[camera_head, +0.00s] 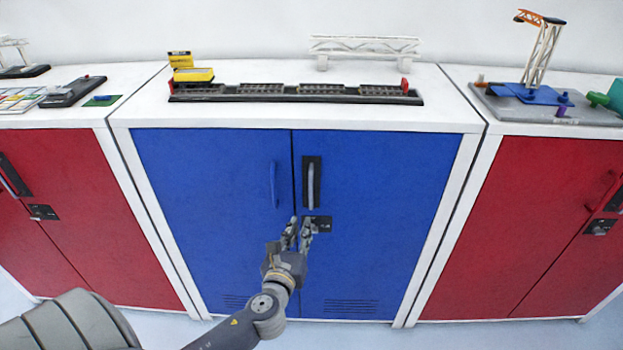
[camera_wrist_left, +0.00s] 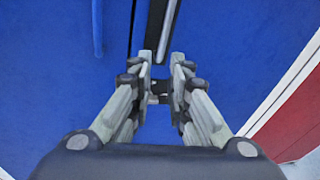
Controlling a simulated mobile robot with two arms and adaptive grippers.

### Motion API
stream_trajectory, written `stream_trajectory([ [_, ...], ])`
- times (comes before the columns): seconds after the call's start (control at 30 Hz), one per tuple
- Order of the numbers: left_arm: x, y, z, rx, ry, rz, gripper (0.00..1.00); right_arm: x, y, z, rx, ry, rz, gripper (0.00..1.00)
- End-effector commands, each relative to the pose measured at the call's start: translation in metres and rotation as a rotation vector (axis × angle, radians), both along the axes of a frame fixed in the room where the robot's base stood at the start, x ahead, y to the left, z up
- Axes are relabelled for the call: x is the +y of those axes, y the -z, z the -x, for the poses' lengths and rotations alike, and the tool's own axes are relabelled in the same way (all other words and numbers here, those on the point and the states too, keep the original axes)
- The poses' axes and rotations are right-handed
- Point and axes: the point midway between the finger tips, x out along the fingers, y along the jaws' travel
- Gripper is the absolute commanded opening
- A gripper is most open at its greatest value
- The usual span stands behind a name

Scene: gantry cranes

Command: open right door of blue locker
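The blue locker has a left door (camera_head: 210,190) and a right door (camera_head: 385,190); both look closed. The right door carries a silver handle (camera_head: 311,185) on a black plate, with a small black lock plate (camera_head: 319,224) below it. My left gripper (camera_head: 299,226) is in front of the doors just below the silver handle, partly over the lock plate. In the left wrist view its two fingers (camera_wrist_left: 161,72) are apart with nothing gripped, and the silver handle (camera_wrist_left: 168,30) rises just beyond the fingertips. My right gripper is not in view.
The left door has a slim blue handle (camera_head: 274,184). Red lockers stand at the left (camera_head: 80,220) and right (camera_head: 520,220). A track model with a yellow wagon (camera_head: 193,75) and a white bridge (camera_head: 364,46) stand on the white top.

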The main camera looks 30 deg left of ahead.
Motion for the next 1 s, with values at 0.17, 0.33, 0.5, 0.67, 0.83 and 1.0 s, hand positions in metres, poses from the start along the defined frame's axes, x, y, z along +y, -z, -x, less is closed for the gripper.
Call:
stream_trajectory([
  [0.17,-0.003,-0.051,0.0,-0.057,0.008,-0.156,0.17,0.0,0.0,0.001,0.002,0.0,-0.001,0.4],
  [0.33,0.002,-0.056,-0.014,-0.063,0.007,-0.17,0.17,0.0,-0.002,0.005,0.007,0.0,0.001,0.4],
  [0.5,0.013,-0.056,-0.044,-0.064,0.006,-0.169,0.17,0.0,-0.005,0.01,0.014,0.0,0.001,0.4],
  [0.67,0.024,-0.055,-0.071,-0.063,0.006,-0.167,0.17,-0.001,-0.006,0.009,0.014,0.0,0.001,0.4],
  [0.83,0.031,-0.054,-0.092,-0.061,0.007,-0.167,0.17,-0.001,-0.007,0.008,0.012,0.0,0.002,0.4],
  [1.0,0.034,-0.053,-0.1,-0.061,0.008,-0.165,0.17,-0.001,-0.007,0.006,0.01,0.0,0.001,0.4],
])
